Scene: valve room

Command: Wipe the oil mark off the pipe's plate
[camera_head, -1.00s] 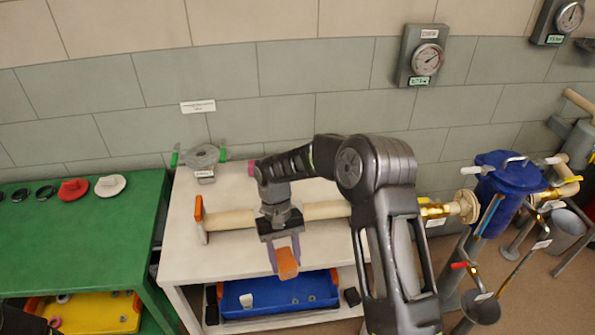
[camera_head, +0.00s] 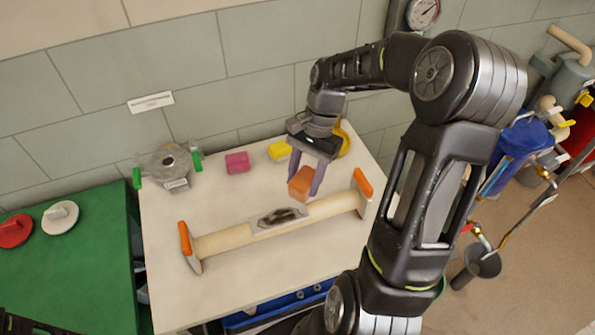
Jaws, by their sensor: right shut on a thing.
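The cream pipe (camera_head: 235,238) lies on the white table, with a grey bracket and an orange end piece at each end. My right gripper (camera_head: 304,184) points down, shut on an orange block (camera_head: 302,181), probably a sponge. It holds the block behind and slightly right of the plate, apart from it as far as I can tell. My left gripper is not in view; only a dark bit of my arm shows at the lower left.
A pink block (camera_head: 237,163), a yellow block (camera_head: 279,150) and a grey flanged fitting with green ends (camera_head: 170,168) stand along the table's back. A green table (camera_head: 75,270) is at left.

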